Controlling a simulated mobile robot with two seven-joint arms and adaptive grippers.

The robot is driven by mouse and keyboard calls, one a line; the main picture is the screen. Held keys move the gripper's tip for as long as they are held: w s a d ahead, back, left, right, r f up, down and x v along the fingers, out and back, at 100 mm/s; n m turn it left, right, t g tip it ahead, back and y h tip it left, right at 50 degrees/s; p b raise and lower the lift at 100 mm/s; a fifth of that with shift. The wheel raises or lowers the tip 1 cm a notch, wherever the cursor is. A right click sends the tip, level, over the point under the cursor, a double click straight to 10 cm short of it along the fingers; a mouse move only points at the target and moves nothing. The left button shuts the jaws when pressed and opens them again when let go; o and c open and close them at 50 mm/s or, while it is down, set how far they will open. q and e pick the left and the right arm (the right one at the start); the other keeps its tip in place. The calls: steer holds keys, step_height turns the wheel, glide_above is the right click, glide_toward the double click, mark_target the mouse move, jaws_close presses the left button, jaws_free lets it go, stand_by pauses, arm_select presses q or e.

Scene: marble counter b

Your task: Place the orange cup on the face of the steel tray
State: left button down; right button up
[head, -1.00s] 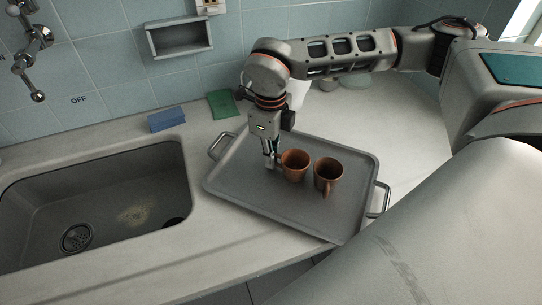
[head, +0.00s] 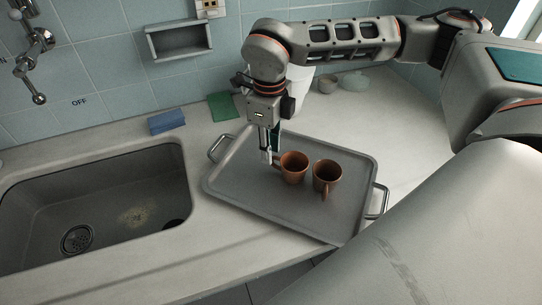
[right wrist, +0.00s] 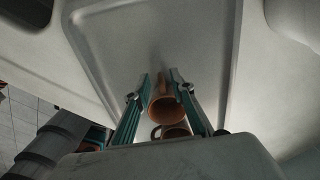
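Two orange-brown cups stand upright side by side on the steel tray (head: 235,185), the left cup (head: 293,168) close to the right cup (head: 327,177). The left cup's handle points left, toward my right gripper (head: 267,158). That gripper points down just left of this cup, above the tray. In the right wrist view my gripper's two fingers (right wrist: 161,76) are apart, with the nearer cup (right wrist: 163,108) showing between them and the other cup behind it, partly hidden. The right gripper is open and holds nothing. My left gripper is not in view.
A sink (head: 100,215) lies left of the tray. A blue sponge (head: 166,122) and a green cloth (head: 222,106) lie near the wall. The tray's left part is bare.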

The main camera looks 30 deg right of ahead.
step_height(320, 180, up, 7)
steer(key=shift+w+f+p, duration=0.1)
steer(key=shift+p, duration=0.2)
steer(key=shift+r, duration=0.7)
